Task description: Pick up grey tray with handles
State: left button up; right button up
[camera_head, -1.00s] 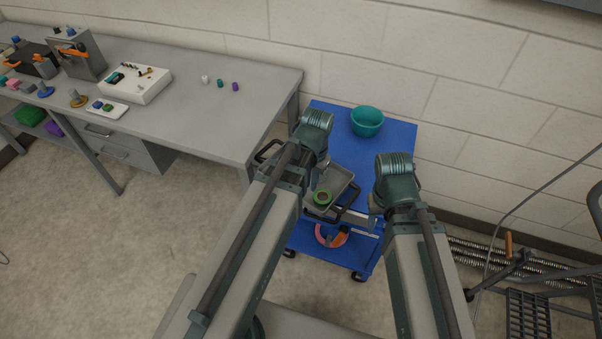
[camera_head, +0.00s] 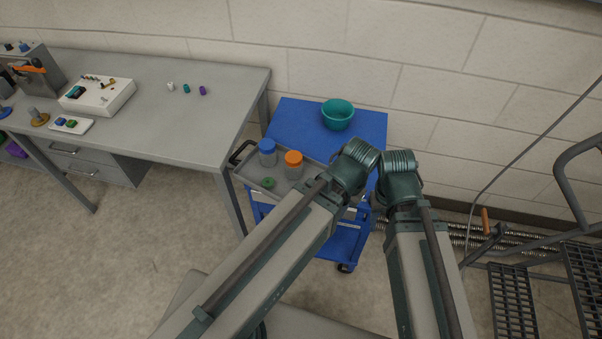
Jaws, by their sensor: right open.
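The grey tray with handles (camera_head: 254,178) lies on the blue cart (camera_head: 297,117), beyond my arms. It holds a blue-lidded jar (camera_head: 268,154), an orange-lidded jar (camera_head: 293,166) and a green ring (camera_head: 268,183). Its black left handle (camera_head: 241,152) shows clear; my left arm covers its right end. My right gripper (camera_head: 371,206) is small and partly hidden below my right wrist, near the tray's right end. It is open, and I see nothing in it. My left gripper is hidden behind my left wrist.
A teal bowl (camera_head: 337,114) stands at the back of the cart. A grey bench (camera_head: 200,126) with small items is to the left, close to the cart. A metal step frame (camera_head: 512,291) stands at the right. Open floor lies at the lower left.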

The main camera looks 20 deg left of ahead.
aim_at(250, 171)
jog(key=z, duration=0.95)
jog(key=k+j, duration=0.25)
jog(key=j, duration=0.2)
jog(key=k+j, duration=0.2)
jog(key=j, duration=0.2)
jog(key=k+j, duration=0.25)
jog(key=j, duration=0.2)
jog(key=k+j, duration=0.2)
jog(key=j, duration=0.2)
